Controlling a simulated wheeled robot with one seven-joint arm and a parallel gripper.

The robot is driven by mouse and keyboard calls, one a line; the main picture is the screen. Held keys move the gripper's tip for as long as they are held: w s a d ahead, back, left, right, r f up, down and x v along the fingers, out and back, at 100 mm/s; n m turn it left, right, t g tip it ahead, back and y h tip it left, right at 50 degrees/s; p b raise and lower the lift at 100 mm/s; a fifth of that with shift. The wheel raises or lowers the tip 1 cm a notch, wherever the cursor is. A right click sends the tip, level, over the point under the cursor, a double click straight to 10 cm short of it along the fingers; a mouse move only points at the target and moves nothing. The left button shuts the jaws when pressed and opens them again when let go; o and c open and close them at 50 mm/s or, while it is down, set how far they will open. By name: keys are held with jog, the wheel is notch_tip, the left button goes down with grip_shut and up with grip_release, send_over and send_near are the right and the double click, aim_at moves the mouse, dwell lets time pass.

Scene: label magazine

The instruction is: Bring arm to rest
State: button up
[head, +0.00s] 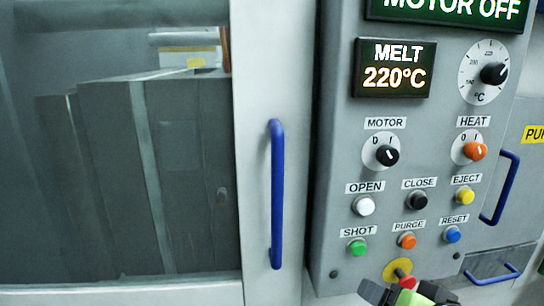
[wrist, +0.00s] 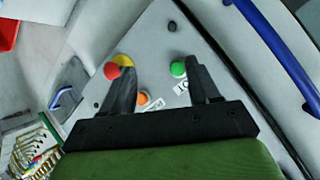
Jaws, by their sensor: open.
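My gripper (head: 408,294) shows at the bottom edge of the head view, just below the red knob on its yellow disc (head: 398,270). Only its top part is in that view. In the wrist view my gripper (wrist: 160,65) has its two dark fingers spread apart with nothing between them. The red knob (wrist: 112,71) appears at the left finger's tip and the green SHOT button (wrist: 178,69) beside the right one. I cannot tell whether either finger touches the panel. The orange PURGE button (wrist: 144,98) shows between the fingers.
The control panel (head: 335,180) carries buttons, the MOTOR knob (head: 388,155), the HEAT knob (head: 475,151) and a display reading MELT 220°C (head: 393,67). A blue door handle (head: 277,195) stands left of it. Another blue handle (head: 502,190) is at right. A red bin (wrist: 8,33) shows in the wrist view.

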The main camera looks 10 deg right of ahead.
jog(key=s+a+f+n+g, duration=0.6)
jog(key=s+f+n, duration=0.1)
jog(key=s+f, duration=0.25)
notch_tip(320, 180, up, 14)
jog(key=p, duration=1.4)
jog(key=shift+d+m+h, duration=0.25)
jog(key=shift+m+h, duration=0.05)
jog(key=shift+r, duration=0.1)
